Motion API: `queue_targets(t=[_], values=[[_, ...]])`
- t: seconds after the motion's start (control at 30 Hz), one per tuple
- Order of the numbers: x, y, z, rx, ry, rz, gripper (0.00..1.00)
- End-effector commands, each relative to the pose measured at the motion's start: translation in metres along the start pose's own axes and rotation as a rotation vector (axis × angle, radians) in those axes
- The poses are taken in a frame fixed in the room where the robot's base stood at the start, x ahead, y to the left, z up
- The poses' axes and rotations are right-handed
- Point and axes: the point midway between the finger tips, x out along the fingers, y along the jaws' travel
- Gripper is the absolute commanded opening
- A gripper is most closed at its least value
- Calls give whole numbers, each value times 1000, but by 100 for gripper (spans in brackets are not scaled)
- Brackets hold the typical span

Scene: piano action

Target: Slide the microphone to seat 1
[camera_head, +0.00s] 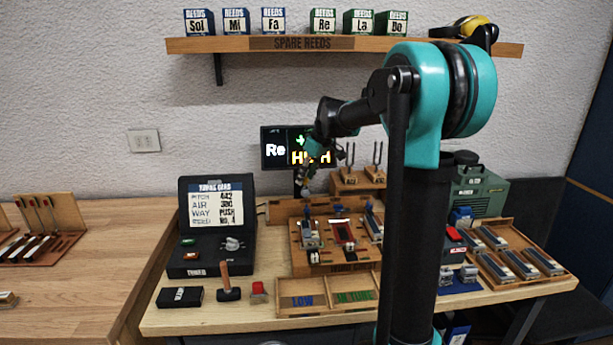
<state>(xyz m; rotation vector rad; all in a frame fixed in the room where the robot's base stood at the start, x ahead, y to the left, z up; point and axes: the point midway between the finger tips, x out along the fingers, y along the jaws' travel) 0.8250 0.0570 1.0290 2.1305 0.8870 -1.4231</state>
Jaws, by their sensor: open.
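My gripper (305,186) is small in the picture, open, and hangs above the back left part of the wooden reed bench (297,262), in front of the display. Nothing shows between its fingers. The bench holds a metal reed unit (309,236) at left, a red piece (343,233) in the middle and another unit (374,224) at right. A small bluish-grey piece (338,209) sits at the bench's back rail; I cannot tell if it is the microphone. Seat numbers are too small to read.
A black tuning case (218,262) stands left of the bench. A divided LOW tray (303,302) is at the front. A reed tray (514,279) and green machine (480,193) are at right. My arm hides part of the table.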

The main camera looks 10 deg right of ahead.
Motion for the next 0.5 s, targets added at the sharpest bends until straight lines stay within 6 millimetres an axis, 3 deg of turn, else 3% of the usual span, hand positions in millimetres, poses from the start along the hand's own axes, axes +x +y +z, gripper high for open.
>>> queue_targets(t=[0.17,0.5], values=[[-12,0,0,1,0,0,41],[-79,0,0,2,-1,0,41]])
